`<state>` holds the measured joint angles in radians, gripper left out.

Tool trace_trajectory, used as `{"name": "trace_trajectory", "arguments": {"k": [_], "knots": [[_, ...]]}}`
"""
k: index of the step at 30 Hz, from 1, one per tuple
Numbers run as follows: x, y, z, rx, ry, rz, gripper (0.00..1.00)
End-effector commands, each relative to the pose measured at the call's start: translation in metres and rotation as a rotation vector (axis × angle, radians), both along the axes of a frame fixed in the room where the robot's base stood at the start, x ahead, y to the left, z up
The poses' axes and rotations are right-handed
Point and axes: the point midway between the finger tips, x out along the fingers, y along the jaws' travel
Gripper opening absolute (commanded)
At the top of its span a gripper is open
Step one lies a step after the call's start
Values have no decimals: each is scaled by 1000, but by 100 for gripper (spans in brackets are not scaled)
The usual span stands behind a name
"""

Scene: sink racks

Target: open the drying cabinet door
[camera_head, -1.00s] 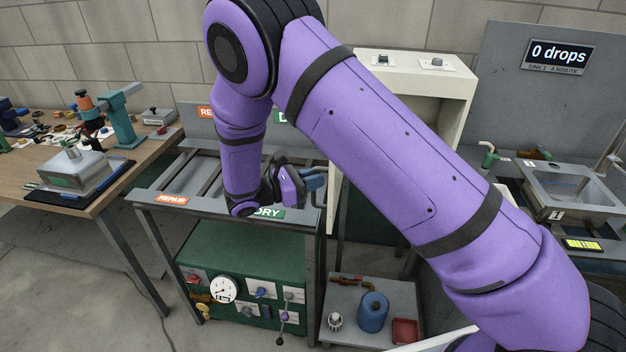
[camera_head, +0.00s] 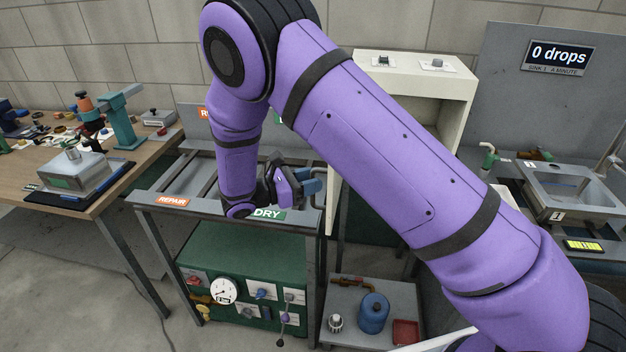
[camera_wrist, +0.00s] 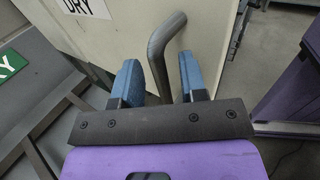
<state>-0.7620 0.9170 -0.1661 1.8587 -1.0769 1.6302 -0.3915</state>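The drying cabinet (camera_head: 462,95) is a cream box behind my arm in the head view, and part of its shaded inside shows. Its cream door (camera_head: 333,205) stands out from the cabinet's left side, seen nearly edge-on. The door (camera_wrist: 120,40) fills the upper middle of the wrist view, with a "DRY" label. A bent grey bar handle (camera_wrist: 158,55) sticks out of it and runs down between my gripper's two blue fingers. My gripper (camera_wrist: 158,80) is open, with gaps showing beside the handle. In the head view my gripper (camera_head: 316,183) is left of the door.
A grey rack (camera_head: 180,180) with "REPAIR" and "DRY" signs stands under my wrist. A green panel with a gauge (camera_head: 223,290) is below it. A workbench (camera_head: 125,165) with tools is at left, a sink (camera_head: 570,190) at right. A low shelf (camera_head: 350,300) holds a blue canister.

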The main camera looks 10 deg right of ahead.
Motion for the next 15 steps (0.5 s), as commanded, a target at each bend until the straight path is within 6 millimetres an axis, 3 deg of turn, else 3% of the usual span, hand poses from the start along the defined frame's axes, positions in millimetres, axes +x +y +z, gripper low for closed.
{"name": "trace_trajectory", "arguments": {"k": [15], "knots": [[-15, 85, 0, 0, 0, 0, 39]]}}
